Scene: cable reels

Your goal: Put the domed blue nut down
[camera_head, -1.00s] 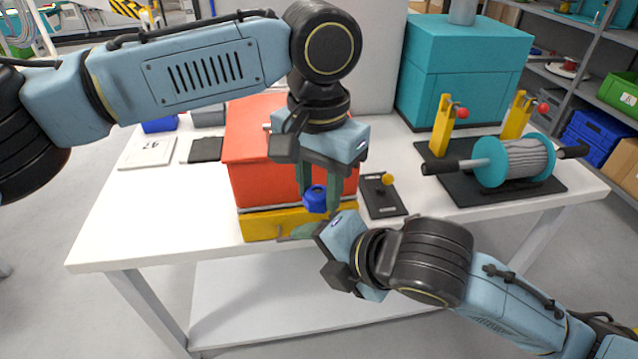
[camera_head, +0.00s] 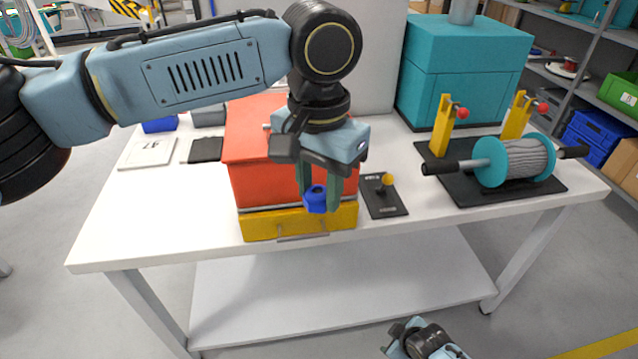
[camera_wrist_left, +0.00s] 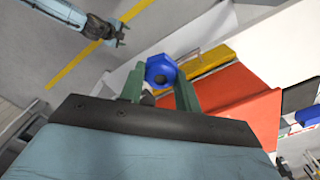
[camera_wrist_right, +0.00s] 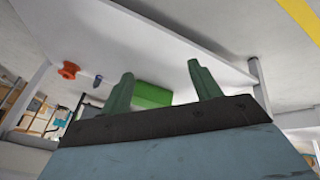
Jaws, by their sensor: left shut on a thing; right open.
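The domed blue nut (camera_head: 316,199) is held between the fingers of my left gripper (camera_head: 319,190), in front of the red and yellow box. The left wrist view also shows the blue nut (camera_wrist_left: 161,71) between the two green fingertips, its round hole facing the camera. My left gripper is shut on it. My right gripper is low at the bottom of the head view, below the table front; its fingers are not clear there. In the right wrist view the fingers of my right gripper (camera_wrist_right: 160,85) stand wide apart with nothing between them.
A red box (camera_head: 250,140) with a yellow drawer (camera_head: 262,226) stands at the table's front. A black plate with a yellow knob (camera_head: 384,195) lies to its right. A cable reel (camera_head: 520,162) on a black stand is farther right. White tabletop (camera_head: 150,215) is clear at front left.

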